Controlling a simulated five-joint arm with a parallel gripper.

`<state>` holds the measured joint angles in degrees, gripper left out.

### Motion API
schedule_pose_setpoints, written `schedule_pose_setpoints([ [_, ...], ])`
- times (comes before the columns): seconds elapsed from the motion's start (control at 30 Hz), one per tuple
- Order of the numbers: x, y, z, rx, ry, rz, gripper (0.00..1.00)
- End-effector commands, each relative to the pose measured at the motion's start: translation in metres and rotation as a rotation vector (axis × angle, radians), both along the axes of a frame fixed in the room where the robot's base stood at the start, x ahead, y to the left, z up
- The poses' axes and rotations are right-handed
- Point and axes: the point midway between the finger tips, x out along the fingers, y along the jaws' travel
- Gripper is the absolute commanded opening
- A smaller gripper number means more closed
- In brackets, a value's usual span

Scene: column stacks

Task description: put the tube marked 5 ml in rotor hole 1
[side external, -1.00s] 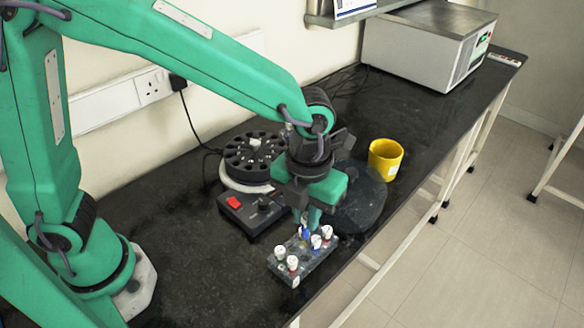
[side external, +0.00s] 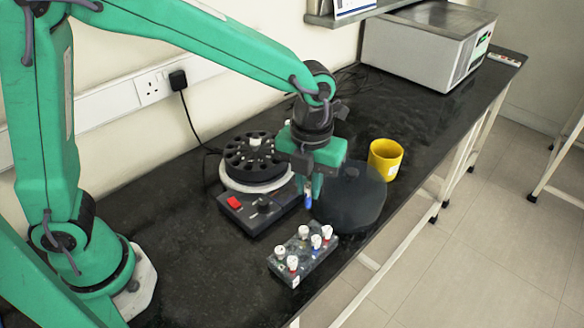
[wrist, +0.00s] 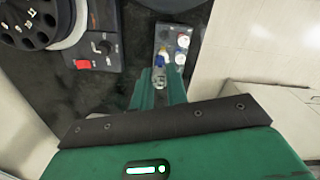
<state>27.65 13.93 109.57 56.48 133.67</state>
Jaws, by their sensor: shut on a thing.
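My gripper (side external: 309,193) is shut on a tube (side external: 308,201) with a blue part, holding it in the air above and behind the rack. In the wrist view the held tube (wrist: 159,74) sits between the green fingers; I cannot read its marking. The black rotor (side external: 238,166) stands to the left of my gripper, with a ring of open holes. Part of the rotor (wrist: 22,22) shows at the top left of the wrist view with small numbers by some holes; I cannot make out hole 1.
A grey rack (side external: 309,262) holds several white-capped tubes near the bench's front edge. A control box (side external: 255,216) with a red switch stands before the rotor. A dark round lid (side external: 352,205) lies right of my gripper, beside a yellow cup (side external: 385,160).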

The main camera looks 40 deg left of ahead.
Motion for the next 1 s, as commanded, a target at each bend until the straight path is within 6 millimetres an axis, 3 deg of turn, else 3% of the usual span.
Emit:
schedule_pose_setpoints([
  [0.3,0.060,0.075,0.009,0.000,0.000,0.184,0.00],
  [0.6,0.095,0.147,0.016,0.000,0.000,0.331,0.00],
  [0.8,0.104,0.174,0.019,0.000,0.000,0.380,0.00],
  [1.0,0.105,0.180,0.019,0.000,0.001,0.391,0.00],
])
